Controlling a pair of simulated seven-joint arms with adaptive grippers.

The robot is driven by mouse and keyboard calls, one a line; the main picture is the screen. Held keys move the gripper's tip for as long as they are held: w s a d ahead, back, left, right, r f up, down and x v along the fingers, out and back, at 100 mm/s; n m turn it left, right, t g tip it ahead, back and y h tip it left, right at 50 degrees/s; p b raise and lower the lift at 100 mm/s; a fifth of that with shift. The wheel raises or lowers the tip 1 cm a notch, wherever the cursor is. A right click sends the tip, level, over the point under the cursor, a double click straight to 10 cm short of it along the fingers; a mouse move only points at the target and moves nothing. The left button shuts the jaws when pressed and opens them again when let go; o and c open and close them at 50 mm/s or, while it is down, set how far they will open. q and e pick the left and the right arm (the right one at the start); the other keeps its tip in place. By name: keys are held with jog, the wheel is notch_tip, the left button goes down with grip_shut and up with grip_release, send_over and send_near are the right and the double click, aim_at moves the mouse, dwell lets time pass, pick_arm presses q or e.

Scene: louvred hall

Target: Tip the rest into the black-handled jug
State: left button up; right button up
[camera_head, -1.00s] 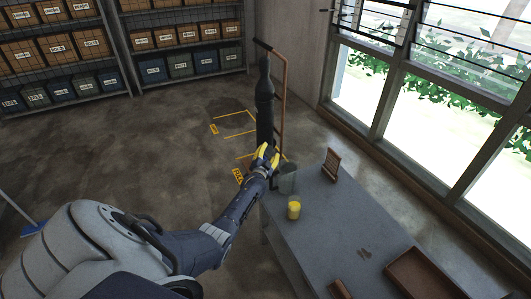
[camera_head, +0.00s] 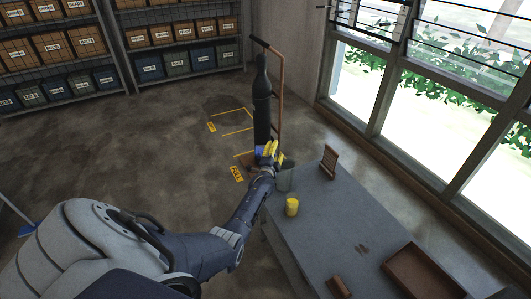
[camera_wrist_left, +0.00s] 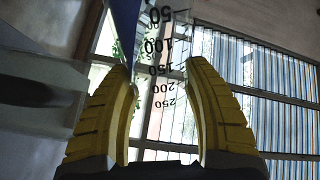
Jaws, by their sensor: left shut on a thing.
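In the left wrist view the vessel (camera_wrist_left: 166,75), marked 50 to 250, stands between the yellow fingers (camera_wrist_left: 165,95). A blue wedge shows at its upper left; I cannot tell whether it is liquid. A small blue patch also shows beside the fingers in the head view. A greyish see-through container (camera_head: 285,181), perhaps the jug, stands on the table just below the gripper, partly hidden; I cannot make out a black handle. My right gripper is out of view.
On the table (camera_head: 335,225) stand a yellow cup (camera_head: 292,207), a brown rack (camera_head: 329,160) and a brown tray (camera_head: 420,274). A dark cylinder on a trolley (camera_head: 262,105) stands behind the gripper. The table's middle is mostly clear.

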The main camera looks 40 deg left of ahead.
pick_arm(q)
jog(key=shift+w+d+r+m, duration=0.1)
jog(key=shift+d+m, duration=0.1)
jog(key=shift+m, duration=0.4)
jog(key=shift+w+d+r+m, duration=0.1)
jog(key=shift+d+m, duration=0.1)
jog(key=shift+m, duration=0.4)
jog(key=shift+w+d+r+m, duration=0.15)
jog(key=shift+d+m, duration=0.25)
jog(key=shift+m, duration=0.8)
jog(key=shift+a, duration=0.1)
jog(key=shift+s+a+f+n, duration=0.15)
jog(key=shift+a+n, duration=0.1)
jog(key=shift+n, duration=0.65)
jog(key=shift+s+a+f+n, duration=0.1)
jog(key=shift+a+n, duration=0.1)
jog(key=shift+n, duration=0.7)
jog(key=shift+s+a+f+n, duration=0.15)
jog(key=shift+a+n, duration=0.1)
jog(key=shift+n, duration=0.65)
